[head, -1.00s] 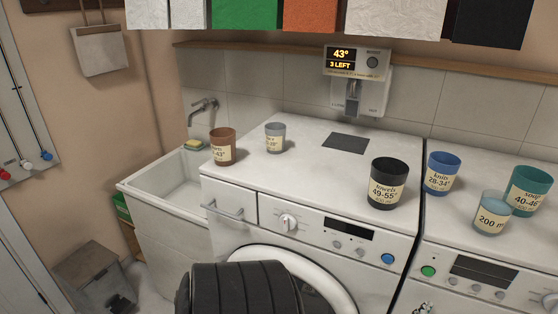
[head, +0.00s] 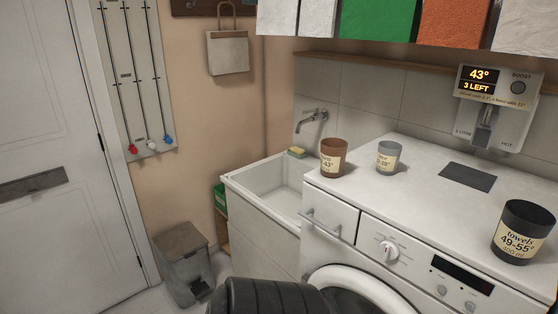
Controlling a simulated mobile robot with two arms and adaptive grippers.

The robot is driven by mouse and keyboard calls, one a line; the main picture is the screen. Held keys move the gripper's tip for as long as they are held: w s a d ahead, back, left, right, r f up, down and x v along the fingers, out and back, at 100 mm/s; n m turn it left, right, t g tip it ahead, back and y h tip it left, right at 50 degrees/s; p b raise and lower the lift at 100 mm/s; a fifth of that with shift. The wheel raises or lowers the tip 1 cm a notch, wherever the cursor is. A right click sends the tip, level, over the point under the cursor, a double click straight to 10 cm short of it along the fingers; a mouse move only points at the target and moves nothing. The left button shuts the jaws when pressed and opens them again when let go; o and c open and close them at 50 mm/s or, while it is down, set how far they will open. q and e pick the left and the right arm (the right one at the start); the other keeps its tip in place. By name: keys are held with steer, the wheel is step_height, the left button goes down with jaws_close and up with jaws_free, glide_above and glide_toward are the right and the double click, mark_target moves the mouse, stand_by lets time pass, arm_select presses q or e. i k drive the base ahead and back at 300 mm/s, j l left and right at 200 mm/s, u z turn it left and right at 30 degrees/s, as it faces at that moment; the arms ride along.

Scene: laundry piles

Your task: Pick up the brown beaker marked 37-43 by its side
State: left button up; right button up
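The brown beaker (head: 334,157) stands upright on the left end of the white washing machine top, near its edge beside the sink. Its cream label is turned partly away; I can read only the end, "-43°". A grey beaker (head: 388,157) stands just to its right, apart from it, with a label partly turned away. Neither of my grippers shows in the head view, so whether they hold anything cannot be seen.
A black beaker (head: 526,232) marked towels 49-55° stands at the right. A dark flat panel (head: 468,177) lies on the machine top (head: 420,192). A dispenser (head: 492,107) reading 43° and "3 LEFT" hangs behind. The sink (head: 262,193) is left, with a grey bin (head: 182,262) below.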

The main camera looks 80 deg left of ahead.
mark_target(333, 151)
steer(key=k+j+u, duration=0.15)
steer(key=j+u, duration=1)
steer(key=j, duration=1.1)
steer(key=k, duration=0.6)
